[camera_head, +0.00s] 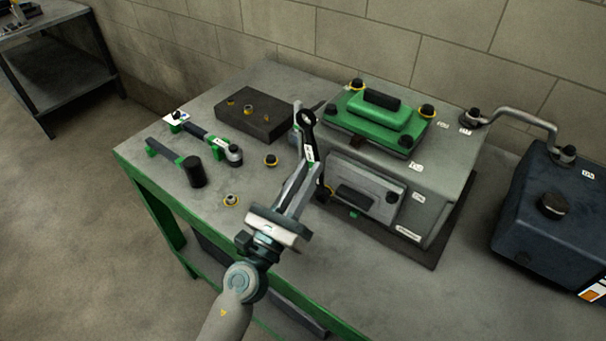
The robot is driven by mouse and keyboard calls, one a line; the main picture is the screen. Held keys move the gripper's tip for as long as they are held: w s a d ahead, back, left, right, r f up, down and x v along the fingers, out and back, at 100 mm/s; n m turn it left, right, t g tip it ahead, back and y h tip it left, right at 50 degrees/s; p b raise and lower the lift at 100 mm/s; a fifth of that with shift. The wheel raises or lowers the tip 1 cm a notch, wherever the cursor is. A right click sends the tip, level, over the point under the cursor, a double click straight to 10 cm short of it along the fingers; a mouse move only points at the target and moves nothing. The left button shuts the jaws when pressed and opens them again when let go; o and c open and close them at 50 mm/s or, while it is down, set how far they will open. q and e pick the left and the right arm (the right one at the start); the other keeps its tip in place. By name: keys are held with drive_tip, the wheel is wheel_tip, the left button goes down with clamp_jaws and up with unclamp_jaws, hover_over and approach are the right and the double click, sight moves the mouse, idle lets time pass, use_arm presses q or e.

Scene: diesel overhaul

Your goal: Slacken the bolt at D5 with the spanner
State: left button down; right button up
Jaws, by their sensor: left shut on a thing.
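My left gripper (308,160) is shut on the spanner (306,130), whose dark ring end points up and away from me. It is held in front of the grey engine block (450,170), left of its front plate (365,192). The block has a green cover (374,117) with dark bolts at its corners, some with yellow rings. A bent pipe (515,115) joins the block to a dark blue tank (545,220), with a dark bolt at each flange. Small white labels stand by the bolts; I cannot read which is D5. My right gripper is out of view.
A dark block (256,118) with several small bolts stands at the back left. A mallet (180,162) and another tool (214,144) lie on green holders. Loose ringed bolts (231,200) (270,160) sit on the grey table. The front left table area is clear.

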use_arm(q)
drive_tip(key=shift+s+d+r+m+g+h, duration=0.1)
drive_tip(key=shift+s+d+m+g+h, duration=0.2)
drive_tip(key=shift+m, duration=0.4)
drive_tip(key=shift+s+d+m+g+h, duration=0.1)
drive_tip(key=shift+d+m+h, duration=0.2)
drive_tip(key=shift+m, duration=0.4)
drive_tip(key=shift+s+d+r+m+g+h, duration=0.1)
drive_tip(key=shift+s+d+m+h, duration=0.25)
drive_tip(key=shift+m, duration=0.35)
drive_tip(key=shift+w, duration=0.2)
drive_tip(key=shift+w+d, duration=0.45)
drive_tip(key=shift+w, duration=0.25)
drive_tip(key=n, duration=0.1)
drive_tip(key=w+a+n+y, duration=0.1)
drive_tip(key=n, duration=0.1)
drive_tip(key=a+n+t+y, duration=0.1)
drive_tip(key=n, duration=0.1)
drive_tip(key=shift+w+a+f+y+p, duration=0.15)
drive_tip(key=shift+w+f+y+p, duration=0.1)
drive_tip(key=shift+p, duration=0.15)
